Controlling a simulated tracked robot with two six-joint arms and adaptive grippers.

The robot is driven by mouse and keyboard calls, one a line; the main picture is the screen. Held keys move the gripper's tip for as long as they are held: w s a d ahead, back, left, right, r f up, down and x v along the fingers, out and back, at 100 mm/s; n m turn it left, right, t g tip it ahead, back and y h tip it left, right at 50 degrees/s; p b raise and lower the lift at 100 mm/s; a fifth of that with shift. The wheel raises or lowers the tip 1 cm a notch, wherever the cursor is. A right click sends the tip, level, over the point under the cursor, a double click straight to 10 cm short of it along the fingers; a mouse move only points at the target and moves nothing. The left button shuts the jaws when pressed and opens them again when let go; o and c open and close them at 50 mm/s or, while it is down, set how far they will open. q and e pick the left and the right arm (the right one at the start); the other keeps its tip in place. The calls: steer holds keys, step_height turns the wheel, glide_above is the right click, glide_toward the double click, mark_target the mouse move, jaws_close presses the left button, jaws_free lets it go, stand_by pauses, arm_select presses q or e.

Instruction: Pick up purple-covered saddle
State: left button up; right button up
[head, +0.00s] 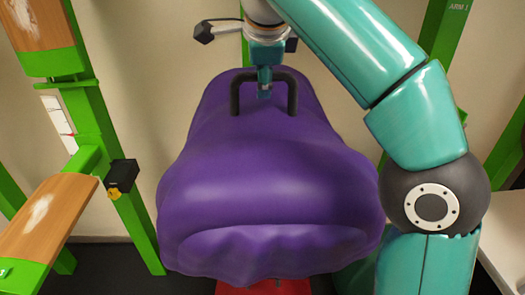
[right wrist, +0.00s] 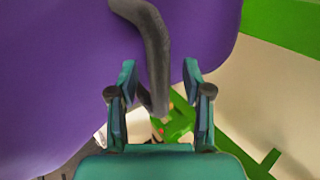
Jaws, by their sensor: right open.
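The purple-covered saddle (head: 265,180) fills the middle of the head view, a bulky draped shape with a black handle (head: 292,97) on its far upper part. My right gripper (head: 265,92) is at the handle, in front of the middle of its crossbar. In the right wrist view the purple cover (right wrist: 60,80) fills the left and top. There my right gripper (right wrist: 159,75) is open, and the dark handle (right wrist: 152,40) runs between its two fingers. I cannot tell whether either finger touches it. My left gripper is not in view.
Green racks with wooden boards (head: 45,215) stand at the left, with a small black box (head: 122,176) on a green post. Another green post (head: 437,35) stands at the upper right. A red surface (head: 265,287) shows below the saddle.

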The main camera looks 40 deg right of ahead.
steer(key=shift+w+d+f, duration=0.1)
steer(key=shift+f, duration=0.15)
jaws_close()
steer(key=shift+r, duration=0.2)
stand_by(0.3)
